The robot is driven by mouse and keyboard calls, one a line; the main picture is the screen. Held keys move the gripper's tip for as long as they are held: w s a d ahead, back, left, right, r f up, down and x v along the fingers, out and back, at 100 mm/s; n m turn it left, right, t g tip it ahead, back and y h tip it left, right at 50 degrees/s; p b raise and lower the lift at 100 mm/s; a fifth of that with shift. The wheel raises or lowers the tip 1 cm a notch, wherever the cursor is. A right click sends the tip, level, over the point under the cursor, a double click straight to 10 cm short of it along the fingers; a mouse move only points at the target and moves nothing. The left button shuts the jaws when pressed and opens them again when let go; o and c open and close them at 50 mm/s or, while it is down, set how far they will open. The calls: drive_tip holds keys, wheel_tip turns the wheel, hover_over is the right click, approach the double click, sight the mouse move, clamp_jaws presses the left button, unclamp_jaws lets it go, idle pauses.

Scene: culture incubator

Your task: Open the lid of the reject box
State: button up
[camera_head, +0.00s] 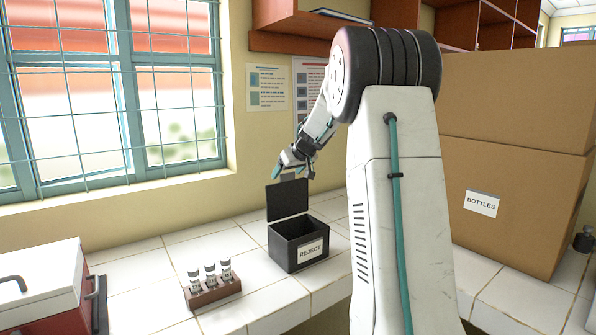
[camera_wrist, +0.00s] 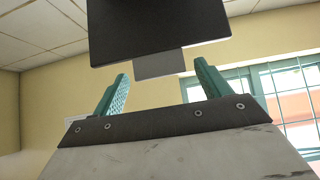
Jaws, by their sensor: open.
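The black reject box (camera_head: 298,247) stands on the white tiled counter with a "REJECT" label on its front. Its lid (camera_head: 287,200) is raised, standing about upright at the back edge, and the dark inside of the box shows. My gripper (camera_head: 290,173) is at the lid's top edge, with its teal fingers apart. In the wrist view the lid (camera_wrist: 155,25) fills the top, and its grey tab (camera_wrist: 159,65) points toward the gap between the open fingers (camera_wrist: 160,88). I cannot tell whether a finger touches the lid.
A brown rack (camera_head: 213,291) with 3 capped vials stands left of the box. A red and white cooler (camera_head: 45,285) is at the far left. Large cardboard boxes (camera_head: 510,150), one labelled "BOTTLES", stand at the right. A wooden shelf (camera_head: 300,25) hangs above. A barred window is behind.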

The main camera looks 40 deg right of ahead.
drive_tip(key=d+v, duration=0.1)
drive_tip(key=v, duration=0.6)
drive_tip(key=shift+s+a+r, duration=0.25)
drive_tip(key=shift+s+a, duration=0.1)
drive_tip(key=shift+a, duration=0.15)
